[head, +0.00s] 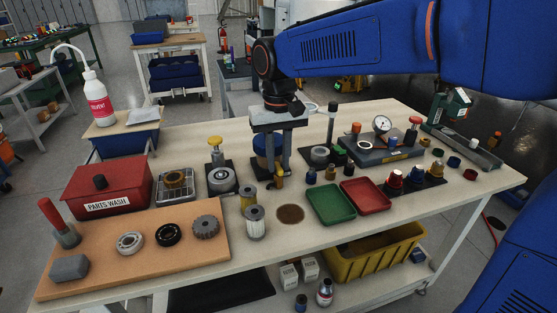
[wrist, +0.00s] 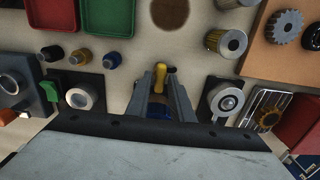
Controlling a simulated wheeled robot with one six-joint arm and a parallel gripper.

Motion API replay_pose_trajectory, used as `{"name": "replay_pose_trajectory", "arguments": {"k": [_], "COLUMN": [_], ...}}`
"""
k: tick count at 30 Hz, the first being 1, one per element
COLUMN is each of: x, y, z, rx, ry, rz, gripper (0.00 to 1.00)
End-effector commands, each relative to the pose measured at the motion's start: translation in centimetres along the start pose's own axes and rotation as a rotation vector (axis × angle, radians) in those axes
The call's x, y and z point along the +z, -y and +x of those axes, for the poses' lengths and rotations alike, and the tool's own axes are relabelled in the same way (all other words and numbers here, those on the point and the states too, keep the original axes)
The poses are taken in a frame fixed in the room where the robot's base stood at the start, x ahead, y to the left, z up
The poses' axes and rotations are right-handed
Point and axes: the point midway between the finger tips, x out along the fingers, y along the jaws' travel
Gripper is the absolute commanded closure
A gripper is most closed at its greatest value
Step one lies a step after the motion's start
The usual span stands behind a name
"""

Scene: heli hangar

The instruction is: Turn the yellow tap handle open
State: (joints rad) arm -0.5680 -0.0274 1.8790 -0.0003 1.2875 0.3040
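The yellow tap handle (wrist: 160,74) shows in the wrist view between and just past my fingertips. A blue container (wrist: 158,111) lies behind it, between my fingers. In the head view the blue container (head: 260,145) stands mid-table, partly hidden by my gripper (head: 272,168), and the small yellow-brass tap (head: 280,179) is low at its front. My gripper points down with its two grey fingers apart, one on each side of the handle. It also shows in the wrist view (wrist: 162,82). I cannot tell whether either finger touches the handle.
Green (head: 330,204) and red (head: 365,194) trays lie right of the tap. A grey disc fixture with a yellow knob (head: 221,180) stands left, beside a red parts-wash box (head: 107,185). Metal cylinders (head: 255,222) stand in front.

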Motion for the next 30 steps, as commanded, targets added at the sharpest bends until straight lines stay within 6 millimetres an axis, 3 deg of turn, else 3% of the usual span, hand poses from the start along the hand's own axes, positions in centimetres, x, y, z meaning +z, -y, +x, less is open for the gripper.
{"name": "replay_pose_trajectory", "arguments": {"k": [11,17,30], "x": [0.0,0.0,-0.1], "y": [0.0,0.0,0.0], "z": [-0.7,-3.8,-12.6], "rx": [0.0,-0.001,-0.001], "ry": [0.001,-0.001,-0.002], "rz": [-0.001,-0.001,0.0], "gripper": [0.8,0.8,0.8]}}
